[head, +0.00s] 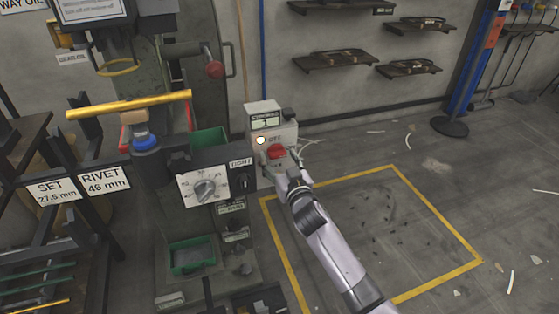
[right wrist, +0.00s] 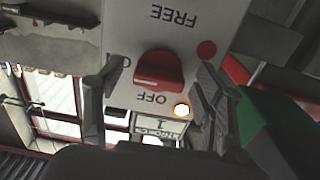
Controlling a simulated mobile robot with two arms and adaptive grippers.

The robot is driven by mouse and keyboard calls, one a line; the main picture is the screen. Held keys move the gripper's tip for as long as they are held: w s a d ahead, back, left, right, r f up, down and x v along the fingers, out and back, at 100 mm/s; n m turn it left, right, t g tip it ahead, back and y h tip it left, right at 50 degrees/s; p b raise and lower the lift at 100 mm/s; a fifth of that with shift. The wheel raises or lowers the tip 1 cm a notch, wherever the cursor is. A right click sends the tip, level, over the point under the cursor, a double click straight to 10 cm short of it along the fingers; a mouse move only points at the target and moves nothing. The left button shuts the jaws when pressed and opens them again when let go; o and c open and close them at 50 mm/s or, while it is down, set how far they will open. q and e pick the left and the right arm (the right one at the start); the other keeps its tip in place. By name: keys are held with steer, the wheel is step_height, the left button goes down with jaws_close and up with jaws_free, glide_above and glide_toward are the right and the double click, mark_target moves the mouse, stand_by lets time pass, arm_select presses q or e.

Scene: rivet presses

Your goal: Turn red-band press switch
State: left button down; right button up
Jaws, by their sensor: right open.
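The switch is a red knob (head: 277,152) on a pale control box (head: 262,120) at the side of the green-grey press. In the right wrist view the red knob (right wrist: 160,66) sits among the labels FREE, OFF and a partly hidden ON. A light mark on the knob's edge faces the OFF side. A lamp (right wrist: 182,110) glows beside OFF; a red dot (right wrist: 207,49) is near FREE. My right gripper (head: 279,168) is at the box front, open, with its fingers on either side of the knob. I cannot tell whether they touch it. My left gripper is not in view.
A yellow bar (head: 128,104) and a blue knob (head: 145,142) are on the press. A yellow-outlined floor area (head: 440,225) right of the press is mostly clear. Wall shelves (head: 335,60) hang behind.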

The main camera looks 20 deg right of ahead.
steer(key=shift+c, duration=0.4)
steer(key=c, duration=1.1)
